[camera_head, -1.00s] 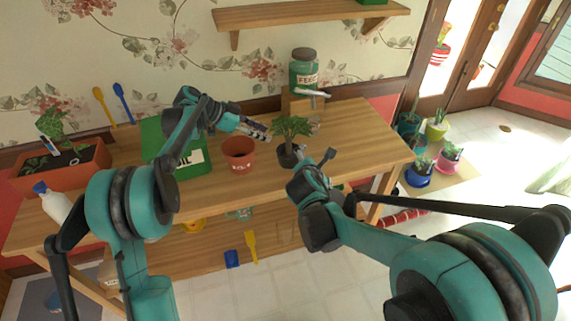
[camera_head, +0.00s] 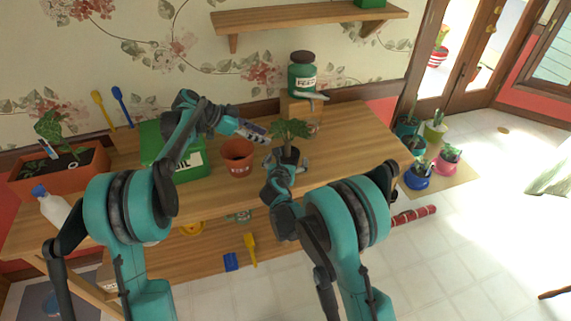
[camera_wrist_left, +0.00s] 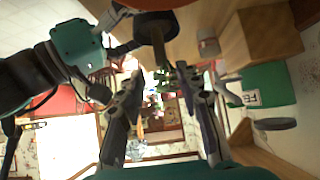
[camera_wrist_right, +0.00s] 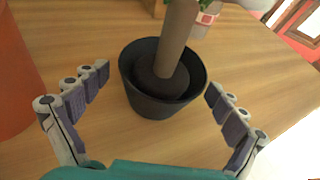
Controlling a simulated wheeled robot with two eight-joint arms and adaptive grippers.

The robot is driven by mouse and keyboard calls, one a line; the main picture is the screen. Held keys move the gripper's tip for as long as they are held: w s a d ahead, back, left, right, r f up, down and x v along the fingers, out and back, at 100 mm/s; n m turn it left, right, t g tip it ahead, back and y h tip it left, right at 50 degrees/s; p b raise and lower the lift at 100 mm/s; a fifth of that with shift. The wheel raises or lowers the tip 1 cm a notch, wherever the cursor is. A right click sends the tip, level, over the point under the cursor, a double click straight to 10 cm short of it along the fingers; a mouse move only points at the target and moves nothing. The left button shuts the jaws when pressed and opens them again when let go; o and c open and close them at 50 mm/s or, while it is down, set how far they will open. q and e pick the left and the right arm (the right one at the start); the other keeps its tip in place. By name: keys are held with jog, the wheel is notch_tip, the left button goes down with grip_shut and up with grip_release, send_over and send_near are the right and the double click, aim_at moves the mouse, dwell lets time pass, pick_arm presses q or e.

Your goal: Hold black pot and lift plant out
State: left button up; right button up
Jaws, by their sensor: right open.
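The black pot (camera_wrist_right: 150,103) stands upright on the wooden table, with the thick brown plant stem rising from dark soil inside it. The leafy plant (camera_head: 291,130) shows above the pot in the head view. My right gripper (camera_wrist_right: 157,95) is open, its fingers on either side of the pot with gaps between. In the head view the right gripper (camera_head: 290,165) is at the pot's near side. My left gripper (camera_head: 263,136) is beside the plant, to its left. In the left wrist view its fingers (camera_wrist_left: 158,75) are apart, with the stem (camera_wrist_left: 158,45) just beyond their tips.
A terracotta pot (camera_head: 238,160) stands left of the black pot, below my left gripper. A wooden block (camera_head: 300,108) with a green feed jar (camera_head: 302,75) is behind the plant. A green soil bag (camera_head: 160,145) lies farther left. The table's right part (camera_head: 365,145) is clear.

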jog(key=shift+w+d+f, duration=0.1)
jog(key=shift+w+f, duration=0.15)
jog(key=shift+w, duration=0.4)
